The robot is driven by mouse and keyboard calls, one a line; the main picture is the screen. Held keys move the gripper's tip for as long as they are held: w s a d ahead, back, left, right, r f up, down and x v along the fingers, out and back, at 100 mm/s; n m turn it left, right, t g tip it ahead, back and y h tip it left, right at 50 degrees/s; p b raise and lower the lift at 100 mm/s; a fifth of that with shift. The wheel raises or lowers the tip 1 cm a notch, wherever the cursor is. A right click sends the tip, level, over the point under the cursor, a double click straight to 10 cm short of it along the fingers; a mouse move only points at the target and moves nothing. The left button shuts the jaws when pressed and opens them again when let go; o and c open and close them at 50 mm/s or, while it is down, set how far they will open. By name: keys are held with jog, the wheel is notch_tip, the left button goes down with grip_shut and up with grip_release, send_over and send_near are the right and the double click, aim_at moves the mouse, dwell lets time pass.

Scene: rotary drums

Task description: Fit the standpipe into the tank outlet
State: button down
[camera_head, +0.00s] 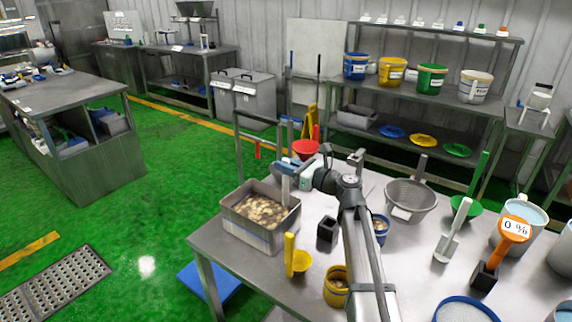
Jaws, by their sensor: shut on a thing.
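The tank looks to be the open grey metal bin (232,222) at the left end of the steel table, with a layer of tan pieces inside. My gripper (286,174) is above the bin's back right part, shut on a slim grey upright piece that looks like the standpipe (285,190). The piece stands about upright, and its lower end reaches down at the bin's right side. I cannot tell whether it touches the contents. The outlet is not visible; the bin walls and contents hide the floor of the bin.
On the steel table (318,262) are a yellow scoop (297,262), a dark block (327,232), a yellow cup (337,285), a sieve (408,200) and an orange-handled tool (512,230). A red funnel (306,148) is behind the bin. Bare tabletop lies between the items.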

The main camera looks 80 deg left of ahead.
send_over(286, 205)
jog(key=a, duration=0.1)
jog(key=shift+w+f, duration=0.1)
jog(key=shift+f, duration=4.5)
jog(key=c, duration=1)
grip_release()
jog(key=shift+o, duration=0.2)
jog(key=v, duration=1.4)
